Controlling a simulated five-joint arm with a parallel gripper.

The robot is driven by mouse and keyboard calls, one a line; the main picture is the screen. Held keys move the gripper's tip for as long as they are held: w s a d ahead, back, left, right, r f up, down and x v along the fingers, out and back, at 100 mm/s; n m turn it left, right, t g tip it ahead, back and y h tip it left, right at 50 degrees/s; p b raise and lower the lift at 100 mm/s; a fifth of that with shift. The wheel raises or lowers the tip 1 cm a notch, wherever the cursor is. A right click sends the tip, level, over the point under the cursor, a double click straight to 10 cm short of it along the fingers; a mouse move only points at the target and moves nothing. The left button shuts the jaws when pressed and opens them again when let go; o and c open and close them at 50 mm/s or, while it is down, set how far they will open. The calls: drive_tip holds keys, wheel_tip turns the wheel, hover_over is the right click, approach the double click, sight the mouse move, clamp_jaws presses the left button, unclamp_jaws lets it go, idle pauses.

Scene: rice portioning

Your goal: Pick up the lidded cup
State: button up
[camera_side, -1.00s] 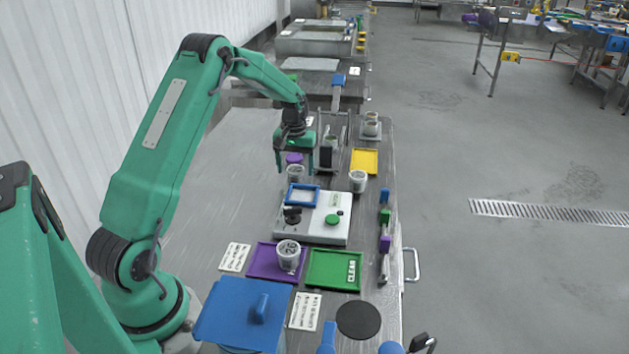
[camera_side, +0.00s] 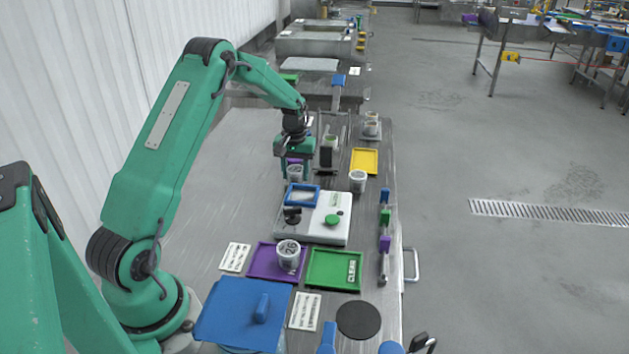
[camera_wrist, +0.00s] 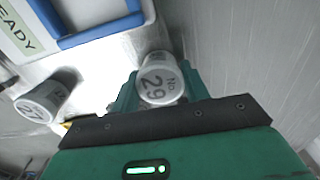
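A small whitish cup (camera_side: 295,173) stands behind the scale, between the fingers of my gripper (camera_side: 297,171). The fingers look open around the cup; contact is not clear. A second whitish cup (camera_side: 358,181) stands to the right, also in the wrist view (camera_wrist: 45,97). A third cup (camera_side: 288,254) sits on the purple tray (camera_side: 262,272).
The white scale (camera_side: 323,229) with a blue-framed plate (camera_side: 302,195) is just in front of the gripped area. A yellow tray (camera_side: 364,161) and a dark upright stand (camera_side: 326,157) are near on the right. A green tray (camera_side: 333,283) lies forward. The table's left side is bare.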

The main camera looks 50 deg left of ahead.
sight(296, 169)
drive_tip(key=shift+r, duration=0.1)
drive_tip(key=shift+r, duration=0.5)
wheel_tip(296, 169, up, 3)
drive_tip(key=shift+d+r, duration=0.1)
drive_tip(key=shift+r, duration=0.05)
drive_tip(key=d+r, duration=0.6)
drive_tip(key=d, duration=0.5)
drive_tip(key=shift+s+d+r, duration=0.25)
